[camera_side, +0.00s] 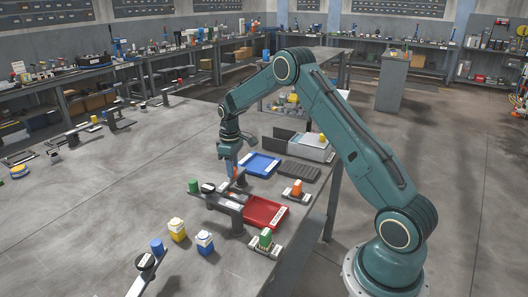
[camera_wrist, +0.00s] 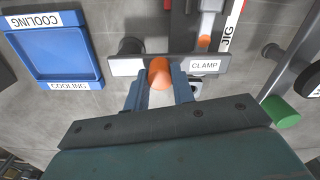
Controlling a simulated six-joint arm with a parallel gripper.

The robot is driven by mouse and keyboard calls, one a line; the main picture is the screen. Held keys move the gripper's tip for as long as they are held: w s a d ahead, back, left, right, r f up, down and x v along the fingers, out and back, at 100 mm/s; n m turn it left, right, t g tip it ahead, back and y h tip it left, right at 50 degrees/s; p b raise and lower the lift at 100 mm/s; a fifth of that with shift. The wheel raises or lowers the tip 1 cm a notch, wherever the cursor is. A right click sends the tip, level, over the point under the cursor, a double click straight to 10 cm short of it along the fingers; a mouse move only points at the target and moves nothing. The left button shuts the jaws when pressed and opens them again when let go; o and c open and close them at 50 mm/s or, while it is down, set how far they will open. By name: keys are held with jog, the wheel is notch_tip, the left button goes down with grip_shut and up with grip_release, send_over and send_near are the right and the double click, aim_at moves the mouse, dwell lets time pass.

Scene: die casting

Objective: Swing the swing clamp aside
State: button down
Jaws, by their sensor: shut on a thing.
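The swing clamp (camera_wrist: 130,66) is a grey bar with a white CLAMP label, lying across the upper middle of the wrist view. An orange knob (camera_wrist: 160,72) stands on it. My gripper (camera_wrist: 160,88) has its two blue fingers on either side of this knob and is shut on it. In the side view my gripper (camera_side: 232,172) points down at the table beside the blue tray, with a bit of orange at its fingertips. The bar's far side and its pivot are not clear to me.
A blue COOLING tray (camera_wrist: 55,50) lies close on the left in the wrist view. A strip labelled JIG (camera_wrist: 231,22) and a green cylinder (camera_wrist: 281,110) are on the right. In the side view, a red tray (camera_side: 278,211) is nearer the camera. The table's left part is mostly bare.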

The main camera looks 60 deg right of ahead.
jog(key=s+d+n, duration=0.4)
jog(key=d+n, duration=0.1)
jog(key=n, duration=1.2)
jog(key=shift+s+n, duration=0.3)
jog(key=shift+s, duration=0.1)
dwell(0.3)
jog(key=c, duration=1.2)
grip_release()
jog(key=shift+o, duration=0.2)
notch_tip(320, 180, up, 14)
